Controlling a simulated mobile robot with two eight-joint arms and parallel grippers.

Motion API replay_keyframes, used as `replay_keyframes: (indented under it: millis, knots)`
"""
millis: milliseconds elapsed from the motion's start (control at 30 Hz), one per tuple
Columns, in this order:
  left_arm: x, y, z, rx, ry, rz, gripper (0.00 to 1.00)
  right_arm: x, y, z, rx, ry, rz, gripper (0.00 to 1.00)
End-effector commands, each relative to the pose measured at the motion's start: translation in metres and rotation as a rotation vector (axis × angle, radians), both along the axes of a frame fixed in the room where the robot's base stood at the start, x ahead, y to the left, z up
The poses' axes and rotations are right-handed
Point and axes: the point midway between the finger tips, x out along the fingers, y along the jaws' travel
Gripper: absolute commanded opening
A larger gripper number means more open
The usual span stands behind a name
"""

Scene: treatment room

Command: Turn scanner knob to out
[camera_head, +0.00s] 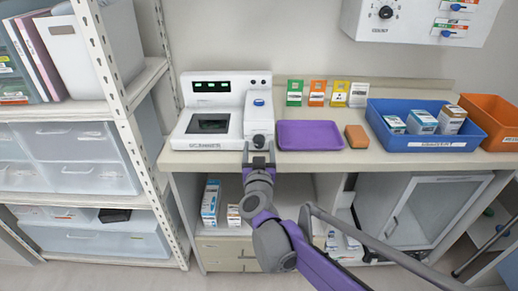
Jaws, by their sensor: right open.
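The white scanner (222,85) stands on the left part of the counter, with a dark window in its front and a small green display. A knob (259,141) with a dark top sits low on the scanner's right side. A blue button (259,102) is above it. My right gripper (259,152) is open at the counter's front edge, right at the knob, with its fingers close around or beside it. Whether they touch the knob cannot be told. The knob's setting is too small to read. My left gripper is not in view.
A purple tray (309,135), an orange sponge-like block (357,136), a blue bin (417,140) with boxes and an orange bin (490,122) stand right of the scanner. Several coloured cards (317,93) stand behind. A white shelf rack (124,105) is close on the left.

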Motion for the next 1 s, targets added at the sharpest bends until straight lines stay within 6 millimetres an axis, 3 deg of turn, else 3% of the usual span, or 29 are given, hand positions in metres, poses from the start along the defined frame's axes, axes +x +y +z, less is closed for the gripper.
replay_keyframes:
  millis: [67, 467, 1000]
  knots:
    - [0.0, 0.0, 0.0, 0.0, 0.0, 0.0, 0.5, -0.0002, -0.0001, 0.0, 0.0, 0.0, 0.0, 0.71]
    - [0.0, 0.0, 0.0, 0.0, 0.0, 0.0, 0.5, -0.0004, 0.0, 0.0, 0.0, 0.0, 0.0, 0.0]
    - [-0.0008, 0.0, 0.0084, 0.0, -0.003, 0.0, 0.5, -0.0005, 0.0, 0.0012, 0.126, 0.0, 0.0, 0.0]
